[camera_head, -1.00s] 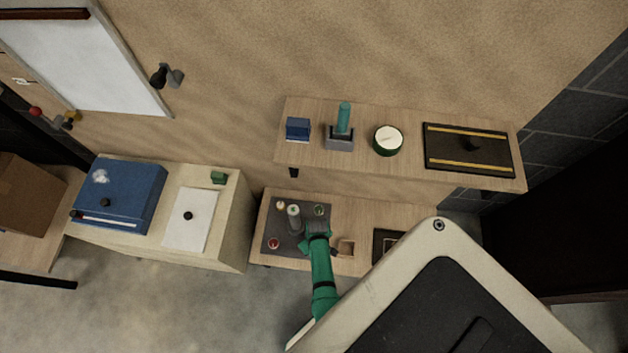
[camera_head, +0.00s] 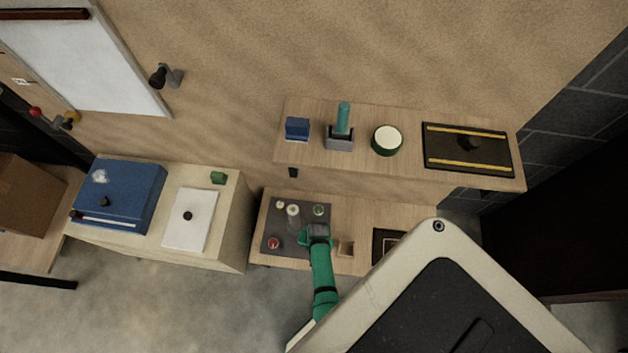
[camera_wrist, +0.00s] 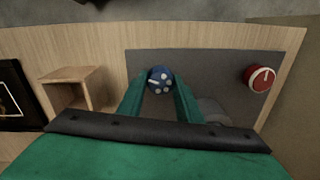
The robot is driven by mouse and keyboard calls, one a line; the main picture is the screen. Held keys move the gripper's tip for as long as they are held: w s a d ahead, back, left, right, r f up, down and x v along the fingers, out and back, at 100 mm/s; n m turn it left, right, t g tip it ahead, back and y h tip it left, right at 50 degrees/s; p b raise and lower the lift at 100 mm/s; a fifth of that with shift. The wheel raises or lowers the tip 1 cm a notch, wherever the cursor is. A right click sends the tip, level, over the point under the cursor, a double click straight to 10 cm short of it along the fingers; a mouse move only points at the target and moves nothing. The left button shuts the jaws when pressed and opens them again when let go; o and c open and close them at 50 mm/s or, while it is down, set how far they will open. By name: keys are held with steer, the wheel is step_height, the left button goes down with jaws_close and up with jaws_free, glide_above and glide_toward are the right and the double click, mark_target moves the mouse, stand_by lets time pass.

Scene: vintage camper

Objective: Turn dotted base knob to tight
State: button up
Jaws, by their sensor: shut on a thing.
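The dotted knob (camera_wrist: 161,79) is blue with white dots and a pale pointer mark. It stands on a dark grey mat or panel (camera_wrist: 210,68) on the lower wooden bench. In the wrist view my gripper (camera_wrist: 160,88) has its two green fingers on either side of the knob, shut on it. In the head view my gripper (camera_head: 314,233) is over the right part of the grey panel (camera_head: 270,241), and it hides the knob there. The wording of any tight mark cannot be read.
A red knob (camera_wrist: 259,78) with a white pointer is on the same panel. A grey cylinder is partly hidden behind a finger. An open wooden box (camera_wrist: 74,88) and a black framed tray (camera_wrist: 14,95) stand to the left in the wrist view. A shelf (camera_head: 362,160) overhangs behind.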

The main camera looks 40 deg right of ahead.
steer(key=m, duration=1.1)
steer(key=shift+a+m+h, duration=0.1)
steer(key=shift+m+h, duration=0.2)
steer(key=shift+m, duration=0.1)
stand_by(0.3)
steer(key=o, duration=1)
steer(key=shift+o, duration=0.2)
steer(key=shift+r, duration=0.1)
step_height(320, 180, up, 11)
steer(key=shift+s+a+f, duration=0.15)
steer(key=shift+s+f, duration=0.05)
steer(key=shift+s, duration=0.05)
